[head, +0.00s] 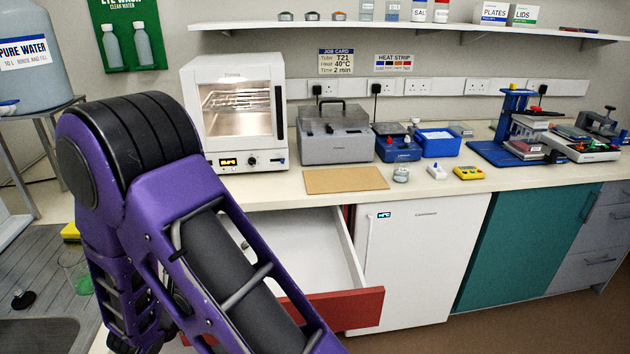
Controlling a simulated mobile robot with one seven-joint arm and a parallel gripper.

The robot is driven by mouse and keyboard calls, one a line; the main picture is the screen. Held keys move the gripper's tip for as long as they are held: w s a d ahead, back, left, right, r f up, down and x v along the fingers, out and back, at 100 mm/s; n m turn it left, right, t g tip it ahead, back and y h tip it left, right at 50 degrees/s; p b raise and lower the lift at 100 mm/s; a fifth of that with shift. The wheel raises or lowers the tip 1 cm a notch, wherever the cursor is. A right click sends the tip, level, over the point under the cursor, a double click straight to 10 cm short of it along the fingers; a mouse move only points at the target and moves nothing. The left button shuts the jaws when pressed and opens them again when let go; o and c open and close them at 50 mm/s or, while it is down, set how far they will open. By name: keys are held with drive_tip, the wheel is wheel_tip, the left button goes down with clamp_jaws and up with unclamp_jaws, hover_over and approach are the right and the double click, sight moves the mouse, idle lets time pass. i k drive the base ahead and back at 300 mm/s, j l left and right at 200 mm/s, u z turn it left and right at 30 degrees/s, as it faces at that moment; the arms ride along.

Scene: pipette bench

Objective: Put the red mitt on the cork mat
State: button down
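The cork mat (346,180) lies flat and bare on the bench top, in front of the grey lidded box and right of the white oven. I cannot make out a red mitt. A drawer with a red front (345,309) stands open below the bench, and the part of its white inside (310,240) that shows looks empty. My purple arm hides the drawer's left part. My gripper is not in view.
The white oven (238,110), the grey lidded box (336,133) and blue tubs (398,148) line the back of the bench. A small jar (401,174) and a yellow device (468,173) stand right of the mat. The open drawer juts out beside the white fridge (420,265). A sink (40,335) is at lower left.

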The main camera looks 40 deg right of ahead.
sight(352, 178)
drive_tip(key=l+u, duration=0.5)
drive_tip(key=u, duration=0.25)
drive_tip(key=k+l+u, duration=0.2)
drive_tip(key=l+u, duration=0.15)
drive_tip(key=l, duration=0.3)
drive_tip(key=k+l, duration=0.2)
drive_tip(key=l, duration=0.25)
drive_tip(key=k+l+u, duration=0.1)
drive_tip(key=l, duration=0.3)
drive_tip(key=k+l+u, duration=0.1)
drive_tip(key=k+l, duration=0.45)
drive_tip(key=l, duration=0.25)
